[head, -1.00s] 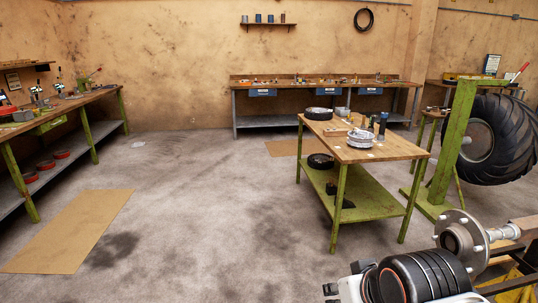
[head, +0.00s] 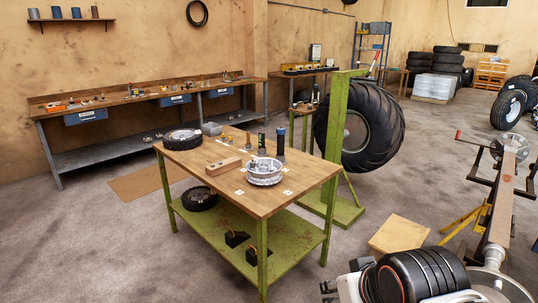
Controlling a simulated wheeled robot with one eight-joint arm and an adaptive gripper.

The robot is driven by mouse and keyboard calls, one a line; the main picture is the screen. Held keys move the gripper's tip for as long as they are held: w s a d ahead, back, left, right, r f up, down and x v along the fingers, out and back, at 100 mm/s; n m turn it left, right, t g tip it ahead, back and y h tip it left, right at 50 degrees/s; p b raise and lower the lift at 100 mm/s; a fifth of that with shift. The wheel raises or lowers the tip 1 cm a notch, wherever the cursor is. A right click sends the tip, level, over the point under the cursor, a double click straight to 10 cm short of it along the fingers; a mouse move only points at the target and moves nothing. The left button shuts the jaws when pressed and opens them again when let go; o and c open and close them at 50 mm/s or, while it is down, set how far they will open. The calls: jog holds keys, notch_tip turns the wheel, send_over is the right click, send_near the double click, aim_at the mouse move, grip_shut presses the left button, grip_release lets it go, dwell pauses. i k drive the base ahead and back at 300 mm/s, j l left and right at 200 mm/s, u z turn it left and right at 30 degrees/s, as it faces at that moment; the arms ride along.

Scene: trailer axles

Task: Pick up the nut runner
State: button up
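No tool in the head view is clearly recognisable as the nut runner. A dark upright tool-like cylinder (head: 281,146) stands at the back right of the green-legged table's wooden top (head: 215,190). A shorter dark upright item (head: 262,141) stands beside it, with small amber items to its left. A silver round hub part (head: 264,172) sits in front of them. My arm shows at the bottom right, with small dark parts at its left end that look like my gripper (head: 329,289). It is well away from the tabletop items, and its opening is too small to read.
A wooden block (head: 223,166) and a silver-black round part (head: 183,139) share the tabletop. A green post (head: 339,140) and a large tyre (head: 372,125) stand behind right. An axle (head: 500,200) is at the right.

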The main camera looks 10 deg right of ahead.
aim_at(281, 131)
jog(key=i+j+z, duration=0.15)
jog(key=i+j, duration=0.15)
jog(key=i+j+z, duration=0.15)
jog(key=i+j, duration=0.15)
jog(key=j, duration=0.25)
